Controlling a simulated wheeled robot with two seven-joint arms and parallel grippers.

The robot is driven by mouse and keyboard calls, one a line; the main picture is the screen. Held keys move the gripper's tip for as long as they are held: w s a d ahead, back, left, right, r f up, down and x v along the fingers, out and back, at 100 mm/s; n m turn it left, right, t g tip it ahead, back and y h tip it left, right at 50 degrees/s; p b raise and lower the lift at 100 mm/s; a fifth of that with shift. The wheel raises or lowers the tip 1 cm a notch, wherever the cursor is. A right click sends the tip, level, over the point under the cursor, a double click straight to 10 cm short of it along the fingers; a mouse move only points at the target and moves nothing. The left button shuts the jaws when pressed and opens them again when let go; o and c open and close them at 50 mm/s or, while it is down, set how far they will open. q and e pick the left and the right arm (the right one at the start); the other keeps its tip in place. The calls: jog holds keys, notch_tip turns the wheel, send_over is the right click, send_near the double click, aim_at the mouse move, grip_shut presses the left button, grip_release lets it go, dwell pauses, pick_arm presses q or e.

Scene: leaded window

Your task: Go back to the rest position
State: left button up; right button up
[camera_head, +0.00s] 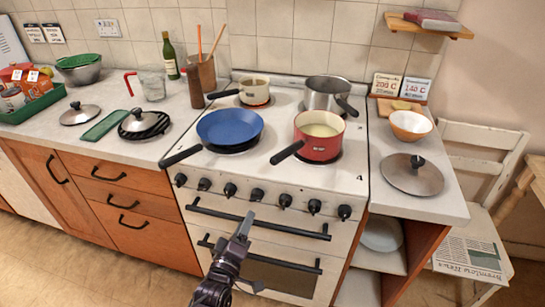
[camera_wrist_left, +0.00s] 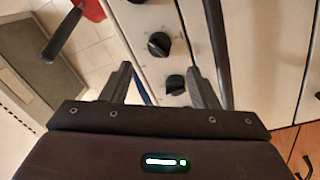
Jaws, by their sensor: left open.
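My left gripper (camera_head: 243,226) is in front of the stove (camera_head: 351,185), close to the upper oven door handle (camera_head: 270,222). It is open and empty. In the left wrist view its two fingers (camera_wrist_left: 163,88) stand apart, with black stove knobs (camera_wrist_left: 159,45) beyond them. In that view the handle bar (camera_wrist_left: 216,40) runs near one finger; I cannot tell whether they touch. My right gripper is not in view.
On the stove stand a blue pan (camera_head: 230,126), a red saucepan (camera_head: 320,140), a cream pan (camera_head: 254,90) and a steel pot (camera_head: 325,94). A lid (camera_head: 412,175) and a bowl (camera_head: 410,125) are on the right counter. A white chair (camera_head: 482,145) stands at the right. Open floor (camera_head: 100,270) lies at the front left.

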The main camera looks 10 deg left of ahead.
pick_arm(q)
jog(key=s+d+f+m+g, duration=0.1)
jog(key=s+f+m+g, duration=0.3)
jog(key=f, duration=0.7)
jog(key=s+d+f+m+g+h, duration=0.1)
jog(key=s+f+g, duration=0.1)
jog(key=s+f, duration=0.65)
jog(key=s+d+f+m+g, duration=0.1)
jog(key=s+f+m+g, duration=0.15)
jog(key=f, duration=1.05)
jog(key=s+a+f+m+g, duration=0.2)
jog(key=s+f, duration=0.3)
jog(key=s, duration=0.4)
jog(key=s+a+f+m+g+y, duration=0.1)
jog(key=s+a+f+m+g, duration=0.1)
jog(key=s, duration=0.7)
jog(key=s+a+f+m+g+y, duration=0.1)
jog(key=s+a+f+m+g, duration=0.2)
jog(key=s+f, duration=0.5)
jog(key=shift+s+a+g, duration=0.4)
jog(key=shift+a+g, duration=0.05)
jog(key=shift+g, duration=0.6)
